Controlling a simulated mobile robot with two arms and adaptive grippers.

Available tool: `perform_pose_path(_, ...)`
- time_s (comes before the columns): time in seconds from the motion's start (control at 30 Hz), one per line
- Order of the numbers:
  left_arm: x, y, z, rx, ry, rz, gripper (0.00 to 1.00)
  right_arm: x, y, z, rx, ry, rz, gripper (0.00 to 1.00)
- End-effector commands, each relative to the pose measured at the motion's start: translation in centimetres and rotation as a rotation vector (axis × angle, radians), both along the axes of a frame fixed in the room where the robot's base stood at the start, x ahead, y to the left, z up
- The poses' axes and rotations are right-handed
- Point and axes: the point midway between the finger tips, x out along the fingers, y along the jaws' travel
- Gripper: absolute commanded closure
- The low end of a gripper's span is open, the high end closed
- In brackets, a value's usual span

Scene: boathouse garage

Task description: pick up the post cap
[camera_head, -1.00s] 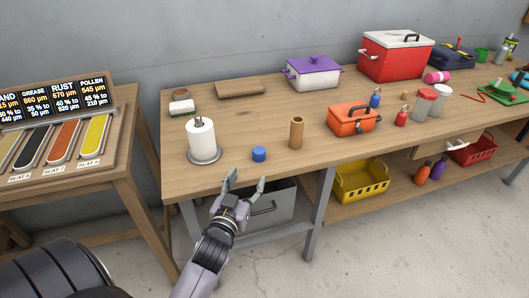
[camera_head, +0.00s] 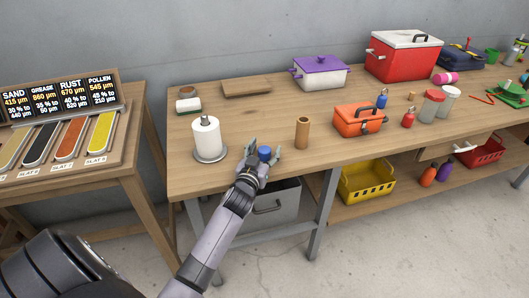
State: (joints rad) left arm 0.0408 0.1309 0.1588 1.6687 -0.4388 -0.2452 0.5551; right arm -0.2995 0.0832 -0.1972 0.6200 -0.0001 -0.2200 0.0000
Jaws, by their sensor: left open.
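The post cap appears to be the small blue cylinder (camera_head: 264,152) near the front edge of the wooden workbench (camera_head: 235,118). My left gripper (camera_head: 262,153) is open at the bench's front edge, with its fingers on either side of the blue cap. Its lower part is partly hidden by the gripper. I cannot tell whether the fingers touch it. My right gripper is not in view.
A paper towel roll on a stand (camera_head: 207,138) is close on the left. A brown tube (camera_head: 302,132) stands close on the right. An orange toolbox (camera_head: 358,118) is farther right. A grey bin (camera_head: 275,207) sits below the bench.

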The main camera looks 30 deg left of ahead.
Motion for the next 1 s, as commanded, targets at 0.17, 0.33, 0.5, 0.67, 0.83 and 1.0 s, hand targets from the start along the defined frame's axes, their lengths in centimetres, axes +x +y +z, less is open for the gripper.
perform_pose_path(0.17, 0.07, -0.01, -0.01, 0.000, 0.000, -0.001, 0.43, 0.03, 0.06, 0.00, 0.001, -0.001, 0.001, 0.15)
perform_pose_path(0.33, 0.05, -0.03, -0.02, -0.001, 0.000, -0.001, 0.52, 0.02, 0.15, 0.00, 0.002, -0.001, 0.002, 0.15)
perform_pose_path(0.5, 0.04, -0.04, -0.02, -0.001, 0.000, -0.001, 0.63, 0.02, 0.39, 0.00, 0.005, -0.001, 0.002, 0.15)
perform_pose_path(0.67, 0.03, -0.04, -0.02, -0.001, 0.000, -0.001, 0.74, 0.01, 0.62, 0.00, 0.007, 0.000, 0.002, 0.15)
perform_pose_path(0.83, 0.03, -0.04, -0.03, -0.001, 0.000, -0.001, 0.85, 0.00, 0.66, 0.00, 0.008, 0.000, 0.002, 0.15)
perform_pose_path(1.0, 0.03, -0.04, -0.02, -0.001, 0.000, -0.001, 0.90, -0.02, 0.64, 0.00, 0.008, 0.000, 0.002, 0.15)
